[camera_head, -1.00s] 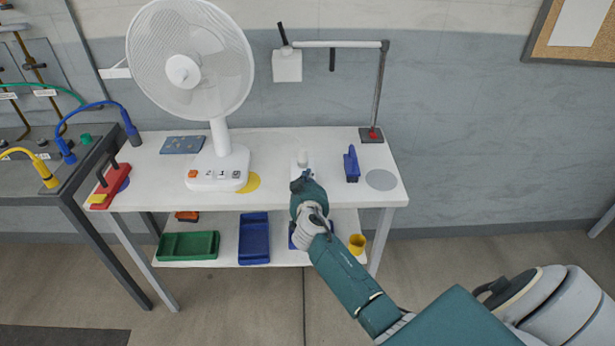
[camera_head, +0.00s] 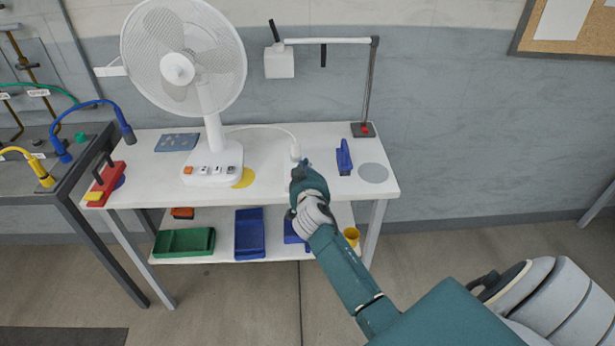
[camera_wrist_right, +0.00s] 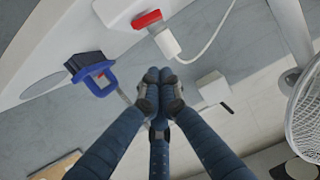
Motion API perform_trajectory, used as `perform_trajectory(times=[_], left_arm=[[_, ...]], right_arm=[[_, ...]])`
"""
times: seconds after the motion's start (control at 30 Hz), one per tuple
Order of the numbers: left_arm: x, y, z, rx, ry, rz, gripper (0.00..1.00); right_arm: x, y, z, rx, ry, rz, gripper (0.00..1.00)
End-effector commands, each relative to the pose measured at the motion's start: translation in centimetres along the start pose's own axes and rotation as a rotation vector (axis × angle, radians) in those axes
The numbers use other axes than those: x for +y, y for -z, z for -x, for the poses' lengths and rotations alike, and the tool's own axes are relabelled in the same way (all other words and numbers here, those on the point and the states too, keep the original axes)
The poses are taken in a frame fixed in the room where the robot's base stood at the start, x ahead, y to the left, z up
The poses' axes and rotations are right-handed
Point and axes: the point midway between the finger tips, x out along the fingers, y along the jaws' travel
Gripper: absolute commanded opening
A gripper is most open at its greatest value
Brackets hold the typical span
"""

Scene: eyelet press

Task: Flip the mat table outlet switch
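The mat table outlet is a white block on the white table. In the right wrist view the outlet (camera_wrist_right: 118,12) has a red rocker switch (camera_wrist_right: 147,19) and a white plug (camera_wrist_right: 167,43) beside it. In the head view the plug (camera_head: 295,152) shows just beyond my right gripper (camera_head: 301,172), which hides most of the outlet. In the right wrist view the right gripper (camera_wrist_right: 160,76) has its fingertips together with nothing seen between them. The tips appear apart from the red switch. My left gripper is not in view.
A white fan (camera_head: 212,165) with a button base stands left of the outlet. A blue-handled tool (camera_head: 344,158) and a grey disc (camera_head: 373,173) are to the right. A lamp arm (camera_head: 330,41) reaches over the back. Trays (camera_head: 184,242) sit on the lower shelf.

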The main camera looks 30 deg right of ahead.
Motion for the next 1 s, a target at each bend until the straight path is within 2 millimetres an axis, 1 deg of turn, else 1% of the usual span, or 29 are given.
perform_trajectory(times=[0.03, 0.2, 0.3, 0.4, 0.6, 1.0], left_arm=[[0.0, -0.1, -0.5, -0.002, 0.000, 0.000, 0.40], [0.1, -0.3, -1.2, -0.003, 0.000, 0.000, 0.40], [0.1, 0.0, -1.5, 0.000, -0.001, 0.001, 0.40], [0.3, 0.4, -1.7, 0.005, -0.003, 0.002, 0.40], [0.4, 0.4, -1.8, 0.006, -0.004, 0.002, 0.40], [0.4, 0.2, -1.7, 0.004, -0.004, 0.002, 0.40]], right_arm=[[0.1, -0.4, 1.1, 0.000, 0.000, -0.003, 0.00], [0.1, -0.4, 4.2, 0.001, 0.000, -0.002, 0.00], [0.2, -0.3, 5.7, 0.000, 0.000, -0.002, 0.00], [0.2, -0.3, 6.8, 0.001, -0.001, -0.001, 0.00], [0.2, -0.2, 7.7, 0.000, -0.001, 0.001, 0.00], [0.2, -0.1, 7.7, 0.001, -0.001, 0.001, 0.00]])
